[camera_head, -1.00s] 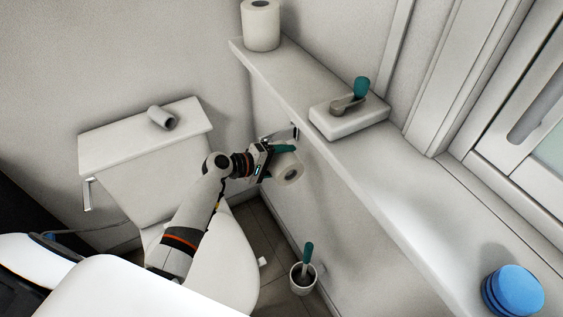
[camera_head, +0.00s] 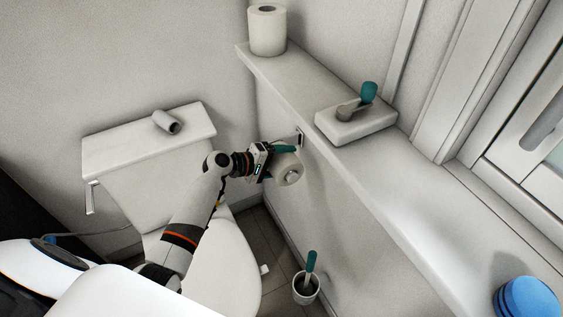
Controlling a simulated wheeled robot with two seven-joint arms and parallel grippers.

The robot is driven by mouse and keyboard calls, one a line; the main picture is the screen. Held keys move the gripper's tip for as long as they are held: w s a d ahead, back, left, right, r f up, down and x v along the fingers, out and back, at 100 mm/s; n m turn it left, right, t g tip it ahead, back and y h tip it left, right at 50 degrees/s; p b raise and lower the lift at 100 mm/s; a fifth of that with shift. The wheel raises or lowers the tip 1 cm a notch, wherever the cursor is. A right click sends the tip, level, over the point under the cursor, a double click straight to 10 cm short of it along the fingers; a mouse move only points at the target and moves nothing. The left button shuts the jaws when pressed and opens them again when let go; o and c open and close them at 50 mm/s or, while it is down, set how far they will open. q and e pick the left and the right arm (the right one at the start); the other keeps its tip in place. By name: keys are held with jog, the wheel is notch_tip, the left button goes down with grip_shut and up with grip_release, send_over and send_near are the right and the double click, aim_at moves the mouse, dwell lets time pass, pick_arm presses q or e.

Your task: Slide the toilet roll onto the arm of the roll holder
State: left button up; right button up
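A white toilet roll (camera_head: 290,170) is at the end of my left gripper (camera_head: 284,160), beside the wall under the ledge. One teal finger (camera_head: 284,149) lies along the roll's upper side; the other finger is hidden. The gripper looks shut on the roll. The roll's open end, with its core hole, faces down and right. The roll holder's wall mount (camera_head: 300,138) shows just above the roll. Its arm is mostly hidden behind the gripper and roll, so I cannot tell whether it is inside the core. My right gripper is not in view.
A spare roll (camera_head: 268,30) stands at the ledge's far end, near a white box (camera_head: 355,122) with a teal-handled item. A grey tube (camera_head: 166,122) lies on the toilet tank (camera_head: 140,150). A brush pot (camera_head: 306,290) stands on the floor. A blue container (camera_head: 526,298) is at lower right.

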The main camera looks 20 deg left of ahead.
pick_arm(q)
jog(key=shift+w+a, duration=0.1)
dwell(0.7)
jog(key=shift+w+a+b, duration=0.35)
jog(key=shift+a+b, duration=0.1)
jog(key=shift+a, duration=0.05)
dwell(0.4)
jog(key=o, duration=1.1)
jog(key=shift+c, duration=0.2)
jog(key=v, duration=1.2)
